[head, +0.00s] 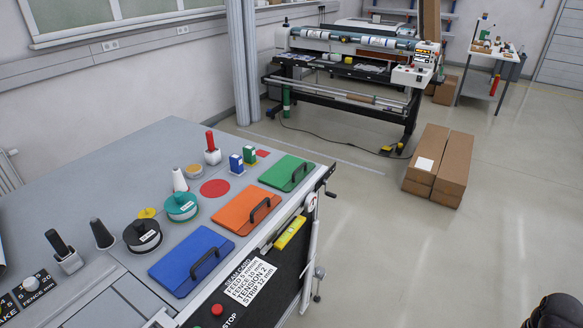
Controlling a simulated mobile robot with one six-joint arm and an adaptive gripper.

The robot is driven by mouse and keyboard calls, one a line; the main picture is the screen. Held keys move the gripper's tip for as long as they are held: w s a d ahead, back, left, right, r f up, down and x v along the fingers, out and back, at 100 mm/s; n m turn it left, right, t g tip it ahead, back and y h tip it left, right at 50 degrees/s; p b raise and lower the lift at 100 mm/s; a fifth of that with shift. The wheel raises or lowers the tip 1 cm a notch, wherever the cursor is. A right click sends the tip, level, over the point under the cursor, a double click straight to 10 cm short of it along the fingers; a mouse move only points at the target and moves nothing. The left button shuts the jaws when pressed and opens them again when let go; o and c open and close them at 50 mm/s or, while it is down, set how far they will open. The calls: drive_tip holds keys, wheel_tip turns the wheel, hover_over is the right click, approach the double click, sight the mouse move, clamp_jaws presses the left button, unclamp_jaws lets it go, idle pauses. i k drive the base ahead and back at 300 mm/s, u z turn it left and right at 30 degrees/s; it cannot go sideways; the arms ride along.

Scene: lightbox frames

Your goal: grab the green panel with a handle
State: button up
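The green panel (281,173) lies flat on the grey table at its far right corner, close to the right edge. A dark bar handle (299,171) stands up on its right side. The orange panel (241,208) and the blue panel (184,262) lie nearer along the same edge, each with a similar dark handle. Nothing covers the green panel. My gripper is not recognisable in the head view; only a black rounded part shows at the bottom right corner, far from the panels.
On the grey table (105,190), a green and a blue small container (236,164), a red-handled tool (212,148) and several spools stand left of the panels. A yellow level (290,232) lies along the table's right side. Cardboard boxes (454,168) stand on otherwise open floor.

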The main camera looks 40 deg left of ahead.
sight(284, 176)
drive_tip(key=u, duration=0.3)
drive_tip(key=i, duration=0.8)
drive_tip(key=u, duration=0.5)
drive_tip(key=i, duration=0.6)
drive_tip(key=u, duration=0.25)
